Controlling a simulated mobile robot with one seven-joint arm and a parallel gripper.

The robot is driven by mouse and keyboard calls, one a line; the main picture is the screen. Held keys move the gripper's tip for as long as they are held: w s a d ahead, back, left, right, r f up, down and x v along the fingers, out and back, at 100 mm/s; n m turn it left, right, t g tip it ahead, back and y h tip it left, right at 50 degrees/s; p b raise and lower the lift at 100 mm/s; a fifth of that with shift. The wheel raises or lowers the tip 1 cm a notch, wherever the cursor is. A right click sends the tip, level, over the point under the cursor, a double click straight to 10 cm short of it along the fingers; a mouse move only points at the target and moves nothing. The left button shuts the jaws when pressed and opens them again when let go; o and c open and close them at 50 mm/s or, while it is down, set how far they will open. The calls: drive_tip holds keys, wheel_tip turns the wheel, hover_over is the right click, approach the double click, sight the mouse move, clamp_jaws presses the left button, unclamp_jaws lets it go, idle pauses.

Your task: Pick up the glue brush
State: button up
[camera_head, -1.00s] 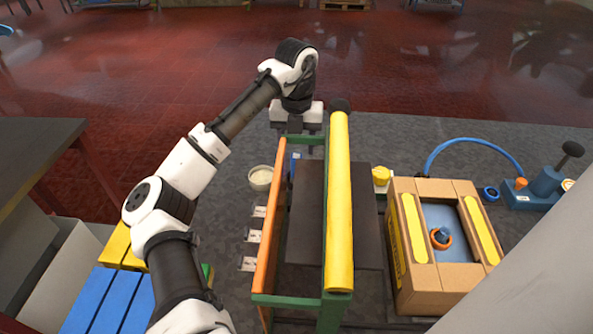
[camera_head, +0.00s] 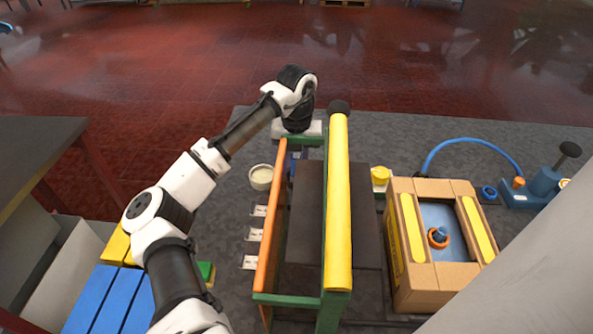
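I cannot clearly make out a glue brush. A small blue piece (camera_head: 294,157) shows between the orange rail and the dark panel of the rack, mostly hidden; I cannot tell whether it is the brush. A round pale pot (camera_head: 261,177) stands just left of the rack. My gripper (camera_head: 298,131) points down at the far end of the rack, behind its green crossbar. Its fingers are mostly hidden by the rack, so I cannot see whether they are open or hold anything.
The rack has an orange rail (camera_head: 271,230) and a long yellow roll (camera_head: 338,210). Several small white cards lie left of it. To the right are a yellow-capped jar (camera_head: 380,177), a cardboard box (camera_head: 436,286) and a blue pump (camera_head: 546,188) with a hose.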

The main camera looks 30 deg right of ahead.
drive_tip(key=shift+r, duration=0.1)
wheel_tip(320, 180, up, 20)
drive_tip(key=b, duration=0.2)
idle(0.5)
idle(1.7)
